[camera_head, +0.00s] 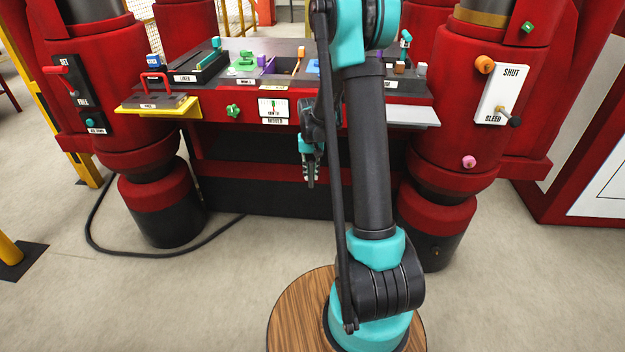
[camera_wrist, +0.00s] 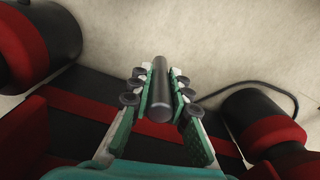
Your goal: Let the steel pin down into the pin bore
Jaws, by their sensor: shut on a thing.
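My gripper (camera_wrist: 160,98) is shut on the steel pin (camera_wrist: 159,88), a plain grey cylinder held between the green-padded fingers in the wrist view. In the head view my gripper (camera_head: 311,178) hangs low in front of the red press, below the front edge of its bench. The pin is too small there to make out clearly. I cannot pick out the pin bore in either view; my arm hides part of the bench.
The bench (camera_head: 212,86) carries several small coloured parts and labelled fixtures. A yellow shelf (camera_head: 140,112) juts out at left and a pale shelf (camera_head: 410,116) at right. Thick red columns flank the press. A black hose (camera_head: 92,235) lies on the floor.

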